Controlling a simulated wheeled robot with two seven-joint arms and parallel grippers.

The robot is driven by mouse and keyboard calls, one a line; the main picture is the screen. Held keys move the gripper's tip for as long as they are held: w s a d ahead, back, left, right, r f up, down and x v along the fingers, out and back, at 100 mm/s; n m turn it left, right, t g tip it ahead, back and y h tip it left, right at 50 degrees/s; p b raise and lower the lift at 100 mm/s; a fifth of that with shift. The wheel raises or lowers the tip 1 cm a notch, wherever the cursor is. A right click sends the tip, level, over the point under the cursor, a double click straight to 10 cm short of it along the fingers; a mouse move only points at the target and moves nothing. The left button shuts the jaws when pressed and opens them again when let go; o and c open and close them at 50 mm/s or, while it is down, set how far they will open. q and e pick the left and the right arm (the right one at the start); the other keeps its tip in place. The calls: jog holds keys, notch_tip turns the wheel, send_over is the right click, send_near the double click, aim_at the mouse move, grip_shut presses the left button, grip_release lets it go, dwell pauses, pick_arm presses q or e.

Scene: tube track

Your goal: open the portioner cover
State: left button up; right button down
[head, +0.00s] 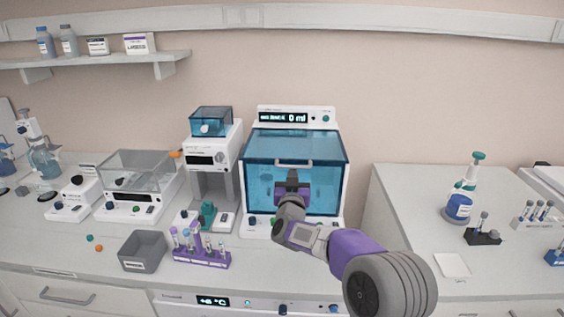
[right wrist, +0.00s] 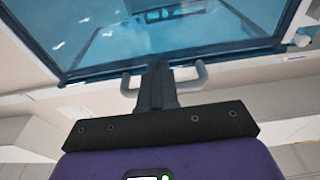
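The portioner (head: 296,117) is a white bench unit with a "0 ml" display and a transparent blue cover (head: 262,185). The cover looks closed. A pale handle (head: 308,163) sits at the upper front edge of the cover. My right gripper (head: 292,176) is in front of the cover at the handle. In the right wrist view, its dark fingers (right wrist: 156,82) are close together across the middle of the handle (right wrist: 199,76), whose two ends show on either side. The blue cover (right wrist: 120,45) lies just beyond. My left gripper is not in view.
A white device with a small blue lid (head: 210,121) stands left of the portioner. A purple tube rack (head: 202,258) and a grey bin (head: 143,252) sit on the front bench. A side bench (head: 400,235) is to the right. A shelf (head: 110,62) hangs at upper left.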

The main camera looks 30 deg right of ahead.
jog(key=shift+r+p, duration=2)
jog(key=shift+r, duration=0.8)
notch_tip(320, 180, up, 7)
jog(key=w+d+p, duration=0.1)
jog(key=w+p, duration=0.1)
jog(key=p, duration=0.4)
jog(key=shift+w+d, duration=0.25)
jog(key=shift+d, duration=0.1)
